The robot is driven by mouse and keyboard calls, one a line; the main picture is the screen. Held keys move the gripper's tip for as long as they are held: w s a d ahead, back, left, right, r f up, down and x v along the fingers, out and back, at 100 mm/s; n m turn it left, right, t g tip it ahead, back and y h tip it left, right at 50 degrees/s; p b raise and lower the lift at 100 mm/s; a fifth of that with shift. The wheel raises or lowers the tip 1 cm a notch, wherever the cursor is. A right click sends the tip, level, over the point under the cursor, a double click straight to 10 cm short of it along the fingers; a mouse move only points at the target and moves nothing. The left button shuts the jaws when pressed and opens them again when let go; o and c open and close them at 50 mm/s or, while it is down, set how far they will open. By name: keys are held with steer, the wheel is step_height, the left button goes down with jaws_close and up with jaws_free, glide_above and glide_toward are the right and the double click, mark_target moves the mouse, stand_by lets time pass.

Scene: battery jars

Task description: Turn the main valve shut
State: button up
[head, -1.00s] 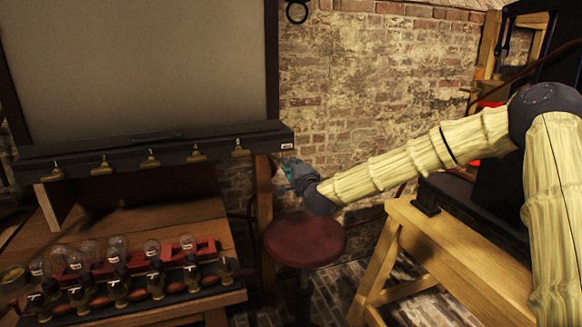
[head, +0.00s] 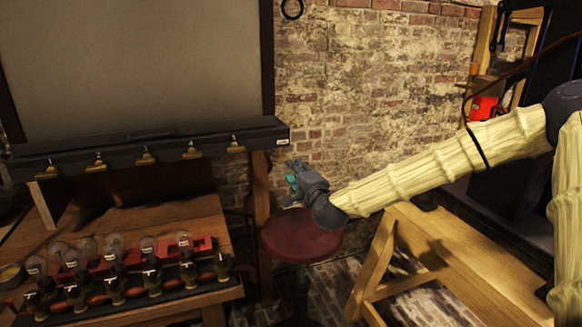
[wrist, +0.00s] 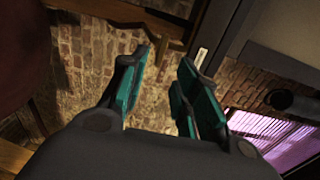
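I cannot tell which fitting is the main valve. Several small brass fittings, one of them at the right (head: 235,146), hang along a dark bar (head: 150,152) under the big grey panel. A row of dark and brass tap-like fittings, one at the right end (head: 222,264), stands along the bench front below glass bulbs. My gripper (head: 289,172) is right of the bar's end, above the red stool, apart from all these fittings. In the wrist view my gripper (wrist: 164,60) has its teal-padded fingers spread with nothing between them; brick wall shows through the gap.
A round red stool (head: 300,238) stands below my gripper. A wooden bench (head: 190,218) is at left, a wooden trestle (head: 440,255) at right. A brick wall (head: 370,80) closes the back. Air between bar and trestle is free apart from my arm.

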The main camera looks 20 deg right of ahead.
steer(key=shift+s+d, duration=0.1)
steer(key=shift+s, duration=1.9)
steer(key=s+a+f+n+g+y+p, duration=0.1)
steer(key=s+a+f+n+g, duration=0.2)
steer(key=s+f, duration=0.55)
steer(key=s+a+f+n+g+p, duration=0.1)
steer(key=s+a+f+n+g, duration=0.25)
steer(key=f, duration=0.95)
steer(key=s+a+f+n+g+y+p, duration=0.1)
steer(key=s+a+f+n+g, duration=0.2)
steer(key=s+f, duration=0.55)
steer(key=s+d+f+n+g+h, duration=0.1)
steer(key=s+f, duration=0.4)
steer(key=s, duration=0.5)
steer(key=s+d+f+n+g+p, duration=0.1)
steer(key=s+f+n+g, duration=0.3)
steer(key=s, duration=0.6)
steer(key=s+d+f+n+g+h+p, duration=0.1)
steer(key=s+d+f+n+g, duration=0.1)
steer(key=s+f, duration=0.6)
steer(key=shift+s+n+g+h, duration=0.4)
steer(key=shift+s+g, duration=0.35)
steer(key=shift+s, duration=0.45)
steer(key=shift+d, duration=0.15)
